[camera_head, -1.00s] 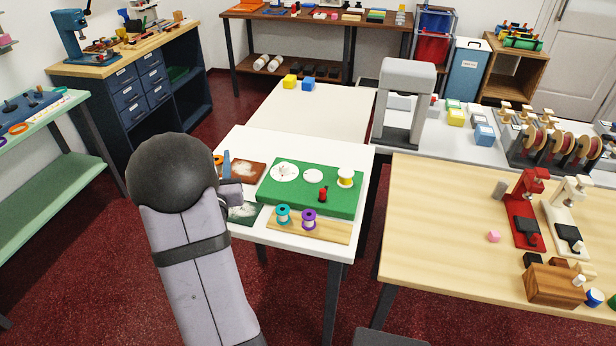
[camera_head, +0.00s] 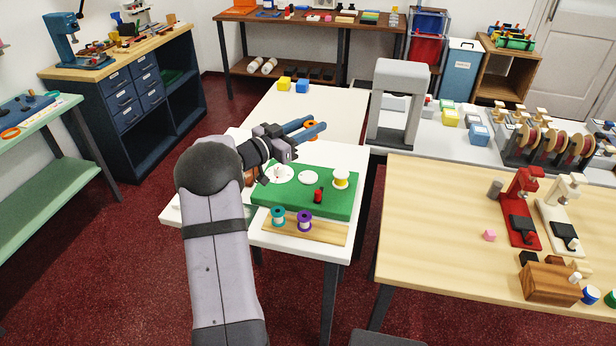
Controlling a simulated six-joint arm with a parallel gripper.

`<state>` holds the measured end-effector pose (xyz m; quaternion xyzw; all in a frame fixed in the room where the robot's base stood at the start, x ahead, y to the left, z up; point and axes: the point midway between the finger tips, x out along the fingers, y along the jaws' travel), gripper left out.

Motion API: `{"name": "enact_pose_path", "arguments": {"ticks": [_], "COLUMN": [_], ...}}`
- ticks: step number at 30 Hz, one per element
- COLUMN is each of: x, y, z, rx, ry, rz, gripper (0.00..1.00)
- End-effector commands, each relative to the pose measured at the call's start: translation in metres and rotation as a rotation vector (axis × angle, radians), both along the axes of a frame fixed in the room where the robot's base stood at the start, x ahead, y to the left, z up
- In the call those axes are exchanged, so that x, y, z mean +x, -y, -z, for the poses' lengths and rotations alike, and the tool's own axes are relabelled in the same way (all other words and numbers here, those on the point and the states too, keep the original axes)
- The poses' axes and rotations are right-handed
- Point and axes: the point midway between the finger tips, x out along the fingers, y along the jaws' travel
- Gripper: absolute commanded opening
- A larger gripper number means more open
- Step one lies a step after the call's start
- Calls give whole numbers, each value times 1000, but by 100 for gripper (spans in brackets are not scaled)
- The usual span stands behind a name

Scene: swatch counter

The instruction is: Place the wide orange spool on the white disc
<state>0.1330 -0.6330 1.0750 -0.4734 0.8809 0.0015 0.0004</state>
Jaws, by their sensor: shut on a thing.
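My gripper (camera_head: 316,128), with blue fingers, is shut on the orange spool (camera_head: 311,124), which is partly hidden between the fingers. It holds the spool in the air, in the picture above the far edge of the green board (camera_head: 300,205). Two flat white discs lie on the board: a larger one (camera_head: 279,174) at the left and a smaller one (camera_head: 308,178) beside it. The held spool is apart from both discs. My gripper covers part of the area behind the larger disc.
On the board stand a yellow-and-white spool (camera_head: 341,180) and a small red one (camera_head: 318,195). In front, a wooden strip (camera_head: 325,231) carries a teal spool (camera_head: 278,217) and a purple spool (camera_head: 304,221). Yellow and blue blocks (camera_head: 293,85) sit at the white table's far end.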

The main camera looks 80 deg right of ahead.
Motion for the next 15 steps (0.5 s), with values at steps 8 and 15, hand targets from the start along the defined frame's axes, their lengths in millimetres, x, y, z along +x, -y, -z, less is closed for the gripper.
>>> {"name": "enact_pose_path", "arguments": {"ticks": [8,15], "x": [8,8], "y": [6,5], "z": [17,41], "rx": [-3,2], "ry": [1,-2], "rz": [-34,-34], "gripper": [5,5]}}
